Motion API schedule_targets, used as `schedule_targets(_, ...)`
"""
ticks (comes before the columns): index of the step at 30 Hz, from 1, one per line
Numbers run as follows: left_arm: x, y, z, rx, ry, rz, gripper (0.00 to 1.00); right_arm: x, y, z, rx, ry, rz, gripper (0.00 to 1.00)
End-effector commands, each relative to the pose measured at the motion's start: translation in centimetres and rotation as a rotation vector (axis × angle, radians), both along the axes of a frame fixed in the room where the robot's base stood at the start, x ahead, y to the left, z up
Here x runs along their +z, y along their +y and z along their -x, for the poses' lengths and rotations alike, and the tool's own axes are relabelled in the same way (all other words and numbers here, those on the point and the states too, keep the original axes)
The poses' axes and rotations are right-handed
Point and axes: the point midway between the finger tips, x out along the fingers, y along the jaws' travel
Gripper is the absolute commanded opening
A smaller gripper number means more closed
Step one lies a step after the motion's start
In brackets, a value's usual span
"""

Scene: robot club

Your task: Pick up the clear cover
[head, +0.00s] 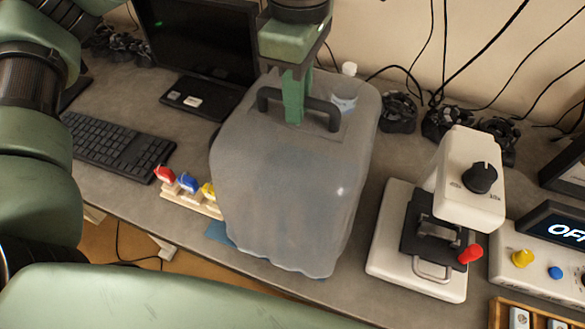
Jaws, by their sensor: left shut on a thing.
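The clear cover (285,185) is a large translucent box-shaped hood with a dark handle (320,112) on top. It is in the middle of the head view, over the grey table. My left gripper (293,108) comes down from above and is shut on the cover's handle. A blue mat edge (218,233) shows by the cover's lower left. A blurred shape shows through the cover; I cannot tell what it is. I cannot tell whether the cover's lower edge touches the table. My right gripper is not in view.
A white machine (427,225) with a black knob and red lever stands right of the cover. A rack with red, blue and yellow pieces (190,188) is close on the left, before a keyboard (118,146). A monitor (200,40), fans (398,112) and cables line the back.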

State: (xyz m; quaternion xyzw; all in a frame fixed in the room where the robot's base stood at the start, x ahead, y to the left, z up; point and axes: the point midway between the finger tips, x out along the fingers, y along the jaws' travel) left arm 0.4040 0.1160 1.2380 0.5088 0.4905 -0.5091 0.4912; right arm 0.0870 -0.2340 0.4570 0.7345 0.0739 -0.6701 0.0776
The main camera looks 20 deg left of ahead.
Motion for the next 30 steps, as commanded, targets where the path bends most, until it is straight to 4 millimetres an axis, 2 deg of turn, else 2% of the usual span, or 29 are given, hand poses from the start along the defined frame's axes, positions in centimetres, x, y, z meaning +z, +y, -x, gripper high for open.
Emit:
schedule_targets(8, 0.3, 0.0, 0.0, 0.001, -0.002, 0.001, 0.00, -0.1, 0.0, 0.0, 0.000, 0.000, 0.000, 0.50)
schedule_targets(14, 2.2, -0.1, -0.1, 0.001, -0.004, 0.002, 0.00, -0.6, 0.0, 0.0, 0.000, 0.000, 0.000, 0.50)
schedule_targets(19, 5.8, -0.1, 0.0, 0.000, -0.005, 0.004, 0.00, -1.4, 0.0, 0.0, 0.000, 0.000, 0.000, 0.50)
schedule_targets(22, 9.1, -0.1, 0.0, 0.003, -0.009, 0.003, 0.00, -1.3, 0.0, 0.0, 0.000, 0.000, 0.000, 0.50)
schedule_targets(24, 11.5, 0.0, 0.0, 0.005, -0.009, 0.001, 0.00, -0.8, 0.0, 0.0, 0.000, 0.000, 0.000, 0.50)
schedule_targets(30, 16.5, 0.0, 0.0, 0.004, -0.005, 0.000, 0.00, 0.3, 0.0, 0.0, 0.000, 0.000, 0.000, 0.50)
